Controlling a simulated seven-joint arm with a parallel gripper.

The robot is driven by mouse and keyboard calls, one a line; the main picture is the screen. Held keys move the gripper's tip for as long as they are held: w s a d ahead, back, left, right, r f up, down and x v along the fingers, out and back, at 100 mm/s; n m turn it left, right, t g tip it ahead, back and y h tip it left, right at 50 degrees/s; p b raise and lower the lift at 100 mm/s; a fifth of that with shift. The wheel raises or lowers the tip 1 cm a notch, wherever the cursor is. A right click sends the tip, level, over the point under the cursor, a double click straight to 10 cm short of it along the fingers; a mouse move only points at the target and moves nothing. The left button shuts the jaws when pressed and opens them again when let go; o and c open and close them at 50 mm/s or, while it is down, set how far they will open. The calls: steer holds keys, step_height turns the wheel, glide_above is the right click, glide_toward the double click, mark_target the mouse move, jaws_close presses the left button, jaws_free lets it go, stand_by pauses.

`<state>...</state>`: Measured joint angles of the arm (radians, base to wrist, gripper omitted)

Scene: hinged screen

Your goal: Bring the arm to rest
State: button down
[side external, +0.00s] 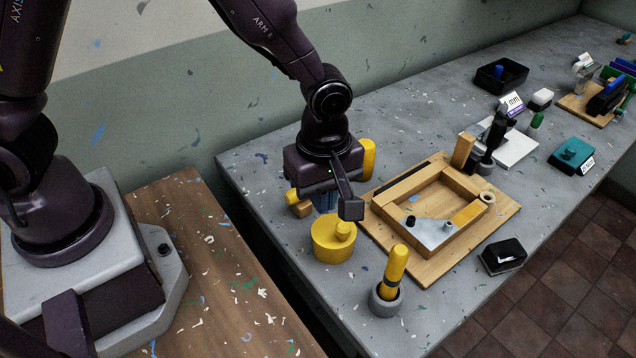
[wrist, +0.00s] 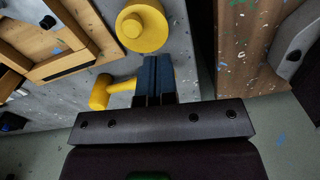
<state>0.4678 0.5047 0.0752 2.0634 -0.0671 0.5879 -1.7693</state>
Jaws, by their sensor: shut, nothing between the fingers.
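My gripper (wrist: 153,62) shows in the wrist view with its two dark blue fingers together and nothing between them. In the side external view my gripper (side external: 325,200) hangs above the left part of the grey speckled table (side external: 262,150). The same yellow pot (wrist: 141,27) lies just beyond the fingertips in the wrist view. A yellow mallet (wrist: 104,92) lies beside the fingers; in the side external view it is partly hidden by my gripper.
A wooden frame on a board (side external: 405,195) stands right of my gripper. A yellow-handled tool (side external: 394,272) stands in a grey holder in front. A black box (side external: 503,256) sits near the front edge. Trays and tools stand farther right. Bare table lies behind the frame.

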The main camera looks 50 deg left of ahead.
steer(key=s+a+r+m+t, duration=0.2)
steer(key=s+a+r+m, duration=0.2)
steer(key=r, duration=0.3)
steer(key=s+a+r+m+t, duration=0.2)
steer(key=s+a+r+m, duration=0.2)
steer(key=r+m, duration=0.3)
steer(key=s+a+r+m+t, duration=0.1)
steer(key=s+a+r+m, duration=0.3)
steer(key=r, duration=0.4)
steer(key=shift+s+a+m+t, duration=0.4)
steer(key=shift+a+m, duration=0.3)
steer(key=shift+a, duration=0.25)
